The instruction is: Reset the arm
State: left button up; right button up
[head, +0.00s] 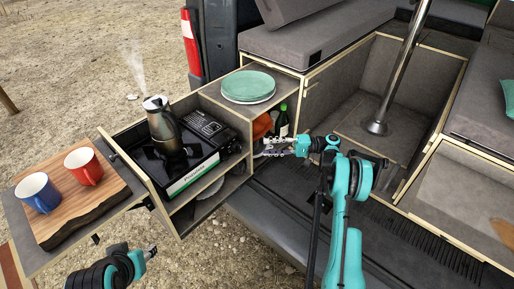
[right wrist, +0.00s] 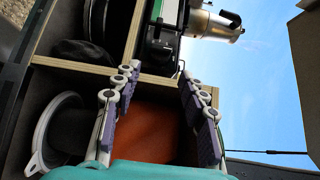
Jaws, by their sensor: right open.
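My right gripper (head: 272,147) is open at the front of the cabinet compartment beside the stove, near an orange item (head: 262,126) and a dark green bottle (head: 282,121). In the right wrist view its two purple-padded fingers (right wrist: 158,105) are spread apart, with the orange item (right wrist: 150,130) seen between and beyond them. Nothing is visibly held; I cannot tell whether it touches the item. My left arm's end (head: 142,259) shows at the lower left, below the side table; its fingers are not clear.
A steaming moka pot (head: 163,122) stands on the black stove (head: 190,165) on a pull-out drawer. A blue mug (head: 38,193) and red mug (head: 84,166) sit on a wooden board (head: 60,228). Green plates (head: 248,85) top the cabinet. A metal post (head: 400,70) rises at right.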

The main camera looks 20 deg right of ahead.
jog(key=shift+v, duration=0.9)
jog(key=s+a+r+m+h, duration=0.1)
jog(key=s+a+r+h, duration=0.25)
jog(key=a+r, duration=0.3)
jog(key=s+a+r+h, duration=0.3)
jog(key=a+r+h, duration=0.2)
jog(key=a, duration=0.3)
jog(key=s+d+f+n+t+h, duration=0.1)
jog(key=s+h, duration=0.8)
jog(key=s, duration=1.6)
notch_tip(320, 180, down, 2)
jog(key=n+t, duration=0.1)
jog(key=n, duration=0.2)
jog(key=shift+s, duration=0.4)
